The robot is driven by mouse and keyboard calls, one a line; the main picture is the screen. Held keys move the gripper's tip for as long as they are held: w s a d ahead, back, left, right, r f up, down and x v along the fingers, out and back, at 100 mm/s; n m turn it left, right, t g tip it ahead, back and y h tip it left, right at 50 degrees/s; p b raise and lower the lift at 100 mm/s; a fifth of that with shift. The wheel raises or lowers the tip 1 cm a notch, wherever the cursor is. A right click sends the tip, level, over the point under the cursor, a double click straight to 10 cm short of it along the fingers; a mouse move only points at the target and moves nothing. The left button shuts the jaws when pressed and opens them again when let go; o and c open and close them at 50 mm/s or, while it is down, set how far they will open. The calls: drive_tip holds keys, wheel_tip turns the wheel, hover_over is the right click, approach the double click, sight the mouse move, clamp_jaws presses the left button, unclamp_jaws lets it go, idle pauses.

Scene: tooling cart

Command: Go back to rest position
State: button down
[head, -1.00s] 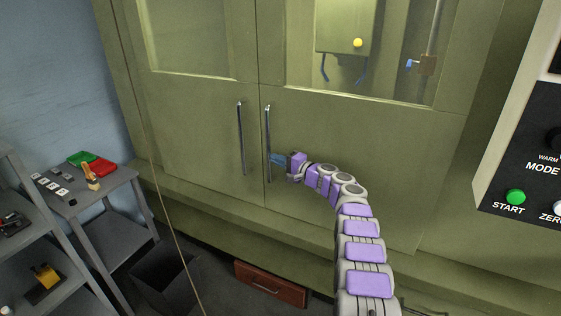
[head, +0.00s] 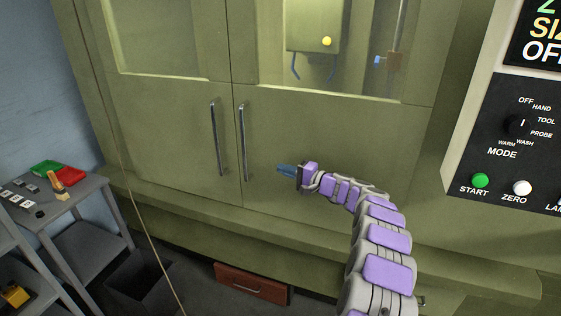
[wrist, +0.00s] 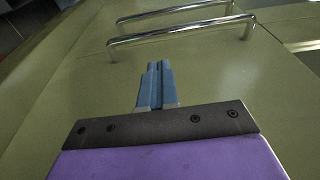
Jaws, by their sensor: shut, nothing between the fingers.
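My gripper (head: 280,168) is in front of the right door of the green cabinet (head: 320,135), to the right of the door handles. Its blue fingers (wrist: 155,88) are together and hold nothing. In the head view the left handle (head: 215,138) and right handle (head: 243,142) are upright chrome bars on the two closed doors. The wrist view shows both handles, the nearer one (wrist: 180,35) just beyond the fingertips with a gap between. My purple and grey arm reaches up from the lower right.
A control panel (head: 510,150) with a green START button stands at the right. A grey cart (head: 80,195) with red and green trays is at the left. A dark bin (head: 140,285) and a red-brown drawer box (head: 250,283) are low down.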

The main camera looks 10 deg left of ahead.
drive_tip(key=s+a+r+n+g+h, duration=0.1)
drive_tip(key=s+r+n+g, duration=0.15)
drive_tip(key=s, duration=0.65)
drive_tip(key=s+a+r+n+g+h, duration=0.1)
drive_tip(key=s+r+g+h, duration=0.15)
drive_tip(key=s, duration=0.75)
drive_tip(key=s+a+r+n+g+h, duration=0.1)
drive_tip(key=s+a+r+g, duration=0.15)
drive_tip(key=s, duration=0.65)
drive_tip(key=s+d+f+h, duration=0.2)
drive_tip(key=s+d+h, duration=0.2)
drive_tip(key=s+d, duration=0.5)
drive_tip(key=s+d+f+g+h, duration=0.1)
drive_tip(key=s+d+f+h, duration=0.2)
drive_tip(key=s+d, duration=0.6)
drive_tip(key=s+d+f+h, duration=0.3)
drive_tip(key=s+d+h, duration=0.2)
drive_tip(key=s, duration=1.2)
drive_tip(key=d, duration=0.3)
drive_tip(key=shift+d+g, duration=0.35)
drive_tip(key=shift+d, duration=0.05)
drive_tip(key=c, duration=1.8)
unclamp_jaws()
drive_tip(key=shift+w+n, duration=0.1)
drive_tip(key=shift+n, duration=0.15)
